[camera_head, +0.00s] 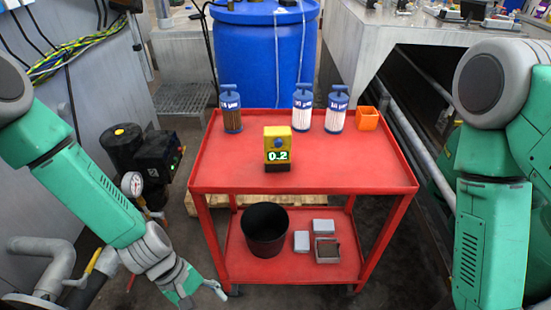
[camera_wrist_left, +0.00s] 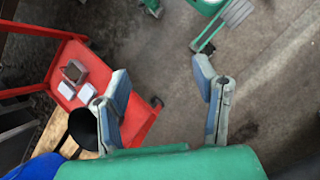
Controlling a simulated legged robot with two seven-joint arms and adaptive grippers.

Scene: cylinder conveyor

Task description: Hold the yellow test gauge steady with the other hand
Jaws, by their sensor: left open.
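The yellow test gauge (camera_head: 277,145) stands upright near the middle of the red cart's top shelf (camera_head: 340,175). It has a blue round knob and a lit display reading 0.2, facing me. My left gripper (camera_head: 203,294) is low, in front of the cart's left side, well apart from the gauge. In the left wrist view my left gripper (camera_wrist_left: 160,70) has its fingers spread with only floor between them. My right arm hangs at the right of the head view, and its gripper is outside that picture. The gauge is not seen in the left wrist view.
Blue-capped canisters (camera_head: 231,110) (camera_head: 303,108) (camera_head: 337,108) and an orange box (camera_head: 367,118) stand along the cart's back. The lower shelf bears a black bin (camera_head: 264,230) and small grey boxes (camera_head: 302,241). A blue barrel (camera_head: 264,60) is behind. The shelf before the gauge is clear.

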